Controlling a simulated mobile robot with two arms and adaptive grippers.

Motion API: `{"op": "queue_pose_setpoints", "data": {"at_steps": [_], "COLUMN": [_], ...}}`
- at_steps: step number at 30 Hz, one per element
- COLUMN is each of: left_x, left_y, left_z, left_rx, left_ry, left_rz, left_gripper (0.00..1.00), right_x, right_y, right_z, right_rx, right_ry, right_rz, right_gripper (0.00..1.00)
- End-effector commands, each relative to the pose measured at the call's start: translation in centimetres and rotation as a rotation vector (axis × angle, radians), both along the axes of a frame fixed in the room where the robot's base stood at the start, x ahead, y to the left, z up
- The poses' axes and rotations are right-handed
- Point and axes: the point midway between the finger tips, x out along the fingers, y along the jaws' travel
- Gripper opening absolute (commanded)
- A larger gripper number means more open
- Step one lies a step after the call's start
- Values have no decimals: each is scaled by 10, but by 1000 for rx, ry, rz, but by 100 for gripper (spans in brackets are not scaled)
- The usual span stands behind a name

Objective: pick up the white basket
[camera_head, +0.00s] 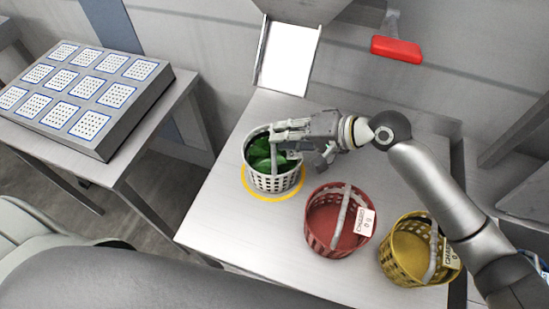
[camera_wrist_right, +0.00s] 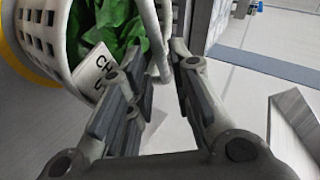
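The white basket (camera_head: 275,184) stands upright on the table inside a yellow ring (camera_head: 262,196), with green leaves (camera_head: 260,152) in it. My right gripper (camera_head: 290,137) reaches in from the right, at the basket's handle above its rim. In the right wrist view, the basket's lattice wall (camera_wrist_right: 38,32) and a lettered tag (camera_wrist_right: 92,70) show at the upper left. There the two fingers of my right gripper (camera_wrist_right: 163,88) are apart, with the white handle (camera_wrist_right: 154,38) at the gap between their tips. I cannot tell whether they touch it. My left gripper is not in view.
A red basket (camera_head: 322,239) and a yellow basket (camera_head: 402,262) stand to the right on the same table (camera_head: 225,215). A white tilted panel (camera_head: 288,58) is behind. A side table at left holds a grey block with perforated squares (camera_head: 90,124). A red-headed item (camera_head: 396,49) is on the wall.

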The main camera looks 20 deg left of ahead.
Motion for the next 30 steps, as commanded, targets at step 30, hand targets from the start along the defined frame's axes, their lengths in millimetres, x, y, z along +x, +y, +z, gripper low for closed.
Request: {"op": "queue_pose_setpoints", "data": {"at_steps": [30], "left_x": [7], "left_y": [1], "left_z": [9], "left_rx": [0], "left_ry": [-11], "left_rz": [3], "left_gripper": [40], "right_x": [2], "right_y": [32], "right_z": [-20], "right_rx": [-1], "right_ry": [0], "right_rz": [1], "right_gripper": [0]}}
